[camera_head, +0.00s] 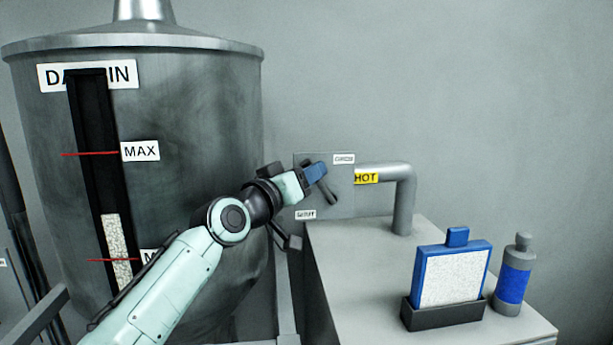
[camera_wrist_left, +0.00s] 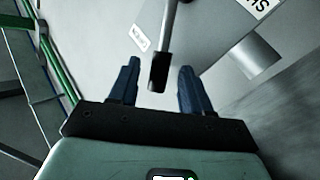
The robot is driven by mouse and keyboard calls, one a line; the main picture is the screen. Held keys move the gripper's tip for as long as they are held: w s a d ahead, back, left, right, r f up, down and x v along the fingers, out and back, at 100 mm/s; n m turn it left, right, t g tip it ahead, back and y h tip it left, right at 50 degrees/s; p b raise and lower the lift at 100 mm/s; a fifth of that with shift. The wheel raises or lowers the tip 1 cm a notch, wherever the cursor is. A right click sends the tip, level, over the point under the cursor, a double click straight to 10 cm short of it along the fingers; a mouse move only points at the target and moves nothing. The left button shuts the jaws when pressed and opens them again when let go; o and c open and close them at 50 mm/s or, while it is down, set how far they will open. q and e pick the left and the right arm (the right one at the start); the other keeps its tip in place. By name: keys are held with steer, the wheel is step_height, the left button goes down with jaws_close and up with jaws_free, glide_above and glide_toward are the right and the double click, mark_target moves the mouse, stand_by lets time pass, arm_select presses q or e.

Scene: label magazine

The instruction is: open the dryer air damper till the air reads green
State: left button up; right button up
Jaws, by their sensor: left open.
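The damper lever (camera_head: 328,194) is a grey arm with a dark grip, on a grey plate (camera_head: 341,200) beside the pipe. Two small labels sit on the plate, at upper right and lower left; their print is too small to read surely. My left gripper (camera_head: 315,172) is at the plate, with blue fingers near the lever. In the left wrist view, the lever's dark grip (camera_wrist_left: 160,70) shows between the two open fingers (camera_wrist_left: 160,78), with a gap on each side. My right gripper is not in view. No air reading shows in either view.
A large metal drum (camera_head: 185,110) with a level window stands at left. A pipe with a yellow HOT label (camera_head: 366,178) bends down onto a grey bench (camera_head: 365,270). A blue-framed panel (camera_head: 452,273) in a dark holder and a blue-banded bottle (camera_head: 513,285) stand at right.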

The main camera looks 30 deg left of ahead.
arm_select(q)
steer(key=s+f+b, duration=0.1)
steer(key=s+b, duration=0.4)
steer(key=s, duration=0.7)
steer(key=shift+s+a, duration=0.4)
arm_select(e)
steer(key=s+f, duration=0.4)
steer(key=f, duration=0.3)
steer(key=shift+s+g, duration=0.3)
arm_select(q)
steer(key=shift+f, duration=0.1)
